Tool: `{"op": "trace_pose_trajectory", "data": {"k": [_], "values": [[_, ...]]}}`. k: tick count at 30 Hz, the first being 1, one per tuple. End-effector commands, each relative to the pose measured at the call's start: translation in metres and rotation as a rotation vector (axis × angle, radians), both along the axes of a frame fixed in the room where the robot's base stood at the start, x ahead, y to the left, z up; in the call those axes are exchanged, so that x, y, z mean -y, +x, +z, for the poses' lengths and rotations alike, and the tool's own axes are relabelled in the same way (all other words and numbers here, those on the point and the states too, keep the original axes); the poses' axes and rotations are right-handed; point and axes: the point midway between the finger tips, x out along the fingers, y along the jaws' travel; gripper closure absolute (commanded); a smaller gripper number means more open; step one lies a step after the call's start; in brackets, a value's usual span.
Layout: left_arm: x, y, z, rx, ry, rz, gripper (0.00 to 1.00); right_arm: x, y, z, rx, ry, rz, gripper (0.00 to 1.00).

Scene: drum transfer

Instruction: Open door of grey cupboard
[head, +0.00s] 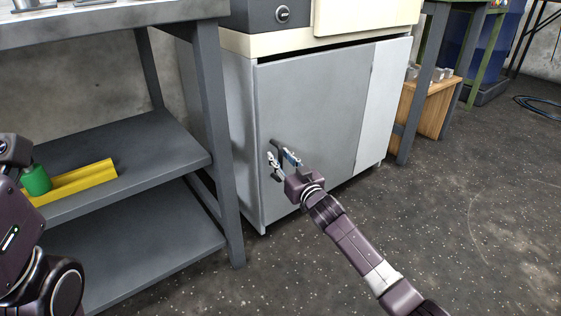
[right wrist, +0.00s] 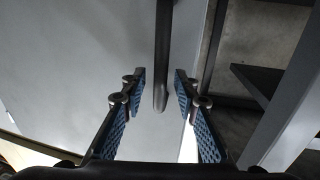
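The grey cupboard (head: 240,110) stands in the middle of the head view, with its flat grey door (head: 320,95) shut. A dark vertical bar handle (head: 277,144) is on the door's left part; it also shows in the right wrist view (right wrist: 163,60). My right gripper (head: 281,158) is open at the handle. In the right wrist view the handle's end lies between the two blue-padded fingers (right wrist: 160,90), with gaps on both sides. Part of my left arm shows at the left edge of the head view; I cannot make out its gripper.
A grey metal workbench (head: 110,21) with lower shelves stands left of the cupboard, its leg close to the cupboard's side. A green cylinder (head: 36,180) and a yellow bar (head: 85,179) lie on a shelf. A wooden box (head: 433,108) is at right. The floor in front is clear.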

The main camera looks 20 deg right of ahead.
Motion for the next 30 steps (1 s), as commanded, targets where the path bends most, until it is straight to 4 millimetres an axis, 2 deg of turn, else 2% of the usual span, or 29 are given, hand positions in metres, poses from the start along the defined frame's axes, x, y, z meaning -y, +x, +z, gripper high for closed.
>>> {"op": "trace_pose_trajectory", "data": {"k": [6,14,26,30], "values": [[0.0000,-0.0002,0.0006,0.000,0.000,0.000,0.60,-0.0001,0.0002,0.0002,0.000,0.000,0.000,0.72],[0.0001,-0.0004,0.0005,0.001,0.000,0.000,0.60,0.0000,0.0000,0.0001,0.000,0.000,0.000,1.00],[0.0000,-0.0006,0.0012,0.002,0.000,-0.001,0.60,0.0006,-0.0008,0.0002,-0.001,0.000,0.001,1.00],[-0.0006,-0.0011,0.0059,0.004,-0.002,-0.002,0.60,0.0040,-0.0075,0.0012,-0.003,-0.002,0.011,1.00]]}}
